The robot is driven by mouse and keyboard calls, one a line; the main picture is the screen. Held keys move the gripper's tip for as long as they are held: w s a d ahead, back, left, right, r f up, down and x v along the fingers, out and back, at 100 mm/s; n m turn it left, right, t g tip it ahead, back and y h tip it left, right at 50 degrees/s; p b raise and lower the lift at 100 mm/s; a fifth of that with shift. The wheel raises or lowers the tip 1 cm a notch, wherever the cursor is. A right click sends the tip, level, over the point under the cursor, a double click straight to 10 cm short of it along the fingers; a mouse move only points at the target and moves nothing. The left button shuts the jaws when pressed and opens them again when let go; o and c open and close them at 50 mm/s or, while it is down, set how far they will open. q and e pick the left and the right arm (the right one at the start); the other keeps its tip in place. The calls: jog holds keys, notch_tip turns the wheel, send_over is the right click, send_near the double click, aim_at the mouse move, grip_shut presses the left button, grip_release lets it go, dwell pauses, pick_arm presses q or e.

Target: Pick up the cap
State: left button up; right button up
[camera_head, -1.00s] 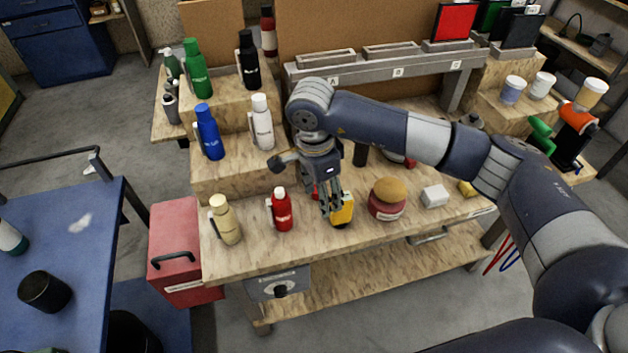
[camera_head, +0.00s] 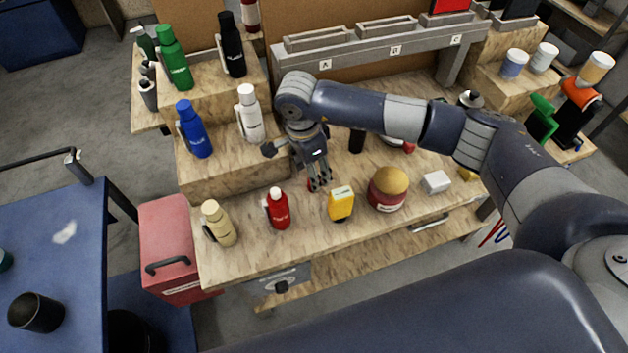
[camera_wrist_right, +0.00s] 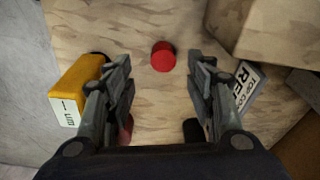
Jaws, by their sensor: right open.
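The red cap (camera_wrist_right: 163,56) lies on the wooden bench top in the right wrist view, ahead of and between my open fingers. In the head view only a bit of red (camera_head: 311,186) shows beside my fingers; the rest is hidden. My right gripper (camera_head: 320,183) points down over the bench, between the red bottle (camera_head: 278,209) and the yellow box-like item (camera_head: 341,204). In the wrist view the right gripper (camera_wrist_right: 160,78) is open, with nothing between its fingers. My left gripper is out of view.
The yellow item (camera_wrist_right: 78,90) stands close to the left finger in the wrist view. A label plate (camera_wrist_right: 243,88) and a wooden step (camera_wrist_right: 285,30) are at right. A burger-like jar (camera_head: 387,190) and a white box (camera_head: 436,182) stand farther right on the bench.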

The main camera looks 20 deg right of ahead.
jog(key=f, duration=0.1)
jog(key=f+p, duration=0.1)
jog(key=f, duration=0.1)
jog(key=f+p, duration=0.1)
jog(key=shift+w+d+f, duration=0.15)
jog(key=shift+w, duration=0.1)
jog(key=shift+f, duration=0.4)
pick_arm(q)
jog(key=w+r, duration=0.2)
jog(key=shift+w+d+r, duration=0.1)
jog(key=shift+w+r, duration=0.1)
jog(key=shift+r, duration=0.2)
pick_arm(e)
jog(key=shift+c, duration=0.2)
jog(key=c, duration=0.7)
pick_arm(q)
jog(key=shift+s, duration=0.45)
pick_arm(e)
jog(key=shift+c, duration=0.4)
